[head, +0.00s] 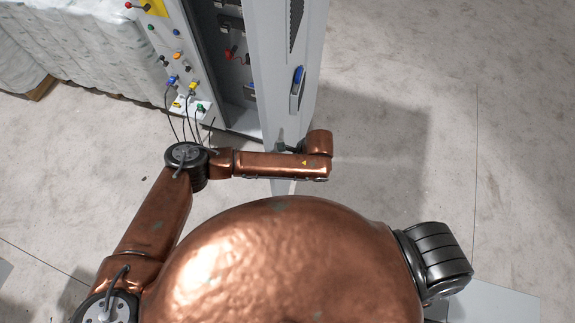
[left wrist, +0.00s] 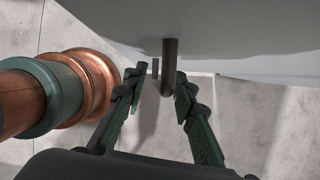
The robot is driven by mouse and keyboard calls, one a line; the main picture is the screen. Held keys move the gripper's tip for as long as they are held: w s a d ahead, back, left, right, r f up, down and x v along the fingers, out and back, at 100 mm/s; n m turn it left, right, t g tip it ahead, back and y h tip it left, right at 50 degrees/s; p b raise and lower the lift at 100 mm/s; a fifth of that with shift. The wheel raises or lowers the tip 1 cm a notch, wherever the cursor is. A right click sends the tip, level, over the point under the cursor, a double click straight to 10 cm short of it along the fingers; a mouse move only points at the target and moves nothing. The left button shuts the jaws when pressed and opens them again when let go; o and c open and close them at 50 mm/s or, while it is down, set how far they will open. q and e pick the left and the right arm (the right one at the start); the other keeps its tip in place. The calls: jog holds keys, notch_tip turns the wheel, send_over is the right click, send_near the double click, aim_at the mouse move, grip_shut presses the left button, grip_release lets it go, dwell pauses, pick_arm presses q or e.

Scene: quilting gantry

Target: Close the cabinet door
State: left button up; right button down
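The grey cabinet (head: 234,60) stands at the upper middle of the head view. Its door (head: 285,60) is open, standing out from the cabinet front toward me. A blue-and-grey latch (head: 297,89) is on the door's right-hand face. My left arm reaches across the door's near end, and only a small dark green part of my left gripper (head: 280,140) shows beside the door. In the left wrist view, my left gripper (left wrist: 158,80) is open. A dark bar (left wrist: 170,62) below a pale surface lies between its fingertips; contact is unclear. My right gripper is out of view.
Coloured buttons, levers and hanging cables sit on the cabinet's side panel (head: 172,50). White wrapped stacks (head: 80,45) stand at the upper left, on wood. The concrete floor (head: 400,100) right of the door is clear.

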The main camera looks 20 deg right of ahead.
pick_arm(q)
grip_shut()
dwell(0.7)
